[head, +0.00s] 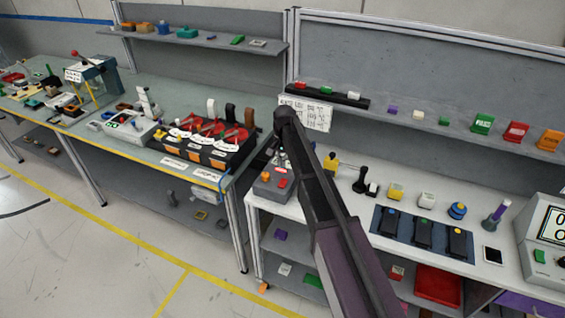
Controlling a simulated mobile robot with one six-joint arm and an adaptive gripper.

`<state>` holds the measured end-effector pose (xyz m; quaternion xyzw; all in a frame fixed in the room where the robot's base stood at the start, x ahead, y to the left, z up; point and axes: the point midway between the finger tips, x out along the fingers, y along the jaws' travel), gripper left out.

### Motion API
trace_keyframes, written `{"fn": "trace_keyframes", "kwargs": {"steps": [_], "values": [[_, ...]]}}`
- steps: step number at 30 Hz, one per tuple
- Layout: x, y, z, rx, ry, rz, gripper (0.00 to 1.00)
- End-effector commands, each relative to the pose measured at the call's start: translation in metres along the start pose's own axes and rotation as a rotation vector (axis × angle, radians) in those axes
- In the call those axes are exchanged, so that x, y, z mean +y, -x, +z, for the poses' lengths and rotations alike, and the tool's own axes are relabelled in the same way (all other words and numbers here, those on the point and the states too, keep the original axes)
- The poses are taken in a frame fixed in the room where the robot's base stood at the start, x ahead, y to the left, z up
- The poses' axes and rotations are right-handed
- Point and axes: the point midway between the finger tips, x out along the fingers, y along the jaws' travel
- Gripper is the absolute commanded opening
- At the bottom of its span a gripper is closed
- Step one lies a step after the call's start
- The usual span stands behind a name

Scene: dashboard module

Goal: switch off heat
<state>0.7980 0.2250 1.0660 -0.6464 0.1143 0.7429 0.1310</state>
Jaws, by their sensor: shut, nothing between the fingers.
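No control that I can read as heat shows; the labels are too small. A black dashboard-like module (232,156) with red parts, white dials and upright levers stands on the left bench. My arm rises from the bottom to a joint just above this box. My gripper cannot be made out; the arm appears to hide it.
A white box with a display (128,126) stands left of the black module. A joystick (362,181), a blue mat (381,217) with several black switches and small coloured blocks stand right of my arm. Shelves run above and below both benches.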

Motion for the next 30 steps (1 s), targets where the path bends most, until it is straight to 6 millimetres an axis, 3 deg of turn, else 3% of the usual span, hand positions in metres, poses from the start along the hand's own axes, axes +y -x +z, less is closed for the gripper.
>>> {"fn": "trace_keyframes", "kwargs": {"steps": [3,15,30], "values": [[0.0,0.014,0.004,0.0,0.0,0.0,0.0],[0.001,0.04,0.013,0.0,-0.001,0.0,0.0],[0.001,0.044,0.014,0.0,-0.002,0.0,0.0]]}}
